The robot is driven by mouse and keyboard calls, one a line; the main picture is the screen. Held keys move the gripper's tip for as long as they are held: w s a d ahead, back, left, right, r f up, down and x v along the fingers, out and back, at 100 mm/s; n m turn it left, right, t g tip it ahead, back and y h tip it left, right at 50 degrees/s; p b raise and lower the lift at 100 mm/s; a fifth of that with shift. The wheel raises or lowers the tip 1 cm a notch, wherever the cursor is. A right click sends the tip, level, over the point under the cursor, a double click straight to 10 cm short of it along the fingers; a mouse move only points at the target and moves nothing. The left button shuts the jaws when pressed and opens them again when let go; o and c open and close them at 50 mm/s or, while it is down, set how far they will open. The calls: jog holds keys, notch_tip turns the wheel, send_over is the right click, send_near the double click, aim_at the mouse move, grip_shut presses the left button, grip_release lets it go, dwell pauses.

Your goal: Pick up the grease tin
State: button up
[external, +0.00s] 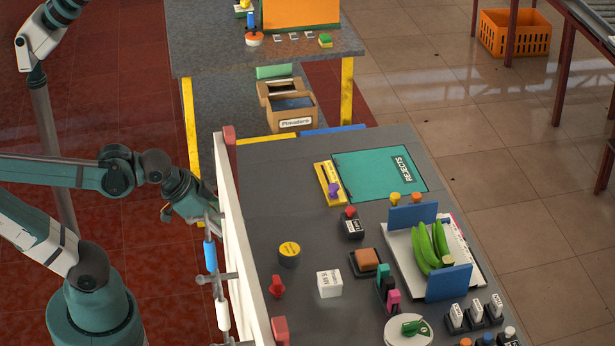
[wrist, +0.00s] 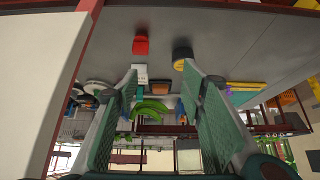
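The grease tin appears to be the short round black tin with a yellow lid (external: 289,253), standing on the grey table left of the middle; its label is too small to read. It also shows in the wrist view as a dark round tin (wrist: 182,56), in an upside-down picture, beyond my fingers. My gripper (wrist: 163,82) is open, with two green fingers apart and nothing between them. In the external view my gripper (external: 206,220) is at the left side of the white upright panel, apart from the tin, its tips partly hidden.
The white panel (external: 242,245) runs along the table's left edge, between my gripper and the tin. A red object (external: 277,287) and a white box (external: 329,284) stand near the tin. Blue and white pieces (external: 210,257) hang beside the panel.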

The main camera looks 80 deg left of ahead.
jog(key=o, duration=0.5)
jog(key=shift+o, duration=0.2)
jog(key=shift+w+r, duration=0.1)
jog(key=n+g+p, duration=0.6)
jog(key=n+p, duration=0.2)
jog(key=p, duration=0.3)
send_near(289, 250)
jog(key=shift+d, duration=0.45)
jog(key=shift+w+a+f+n+g+p, duration=0.15)
jog(key=shift+f+g, duration=0.1)
jog(key=shift+f, duration=0.25)
jog(key=shift+w+a+f+n+g+p, duration=0.15)
jog(key=shift+w+a+f+n+g, duration=0.05)
jog(key=shift+f, duration=0.35)
jog(key=shift+w+a+f+n+g+p, duration=0.15)
jog(key=shift+f+g, duration=0.1)
jog(key=shift+f, duration=0.25)
jog(key=shift+f, duration=0.1)
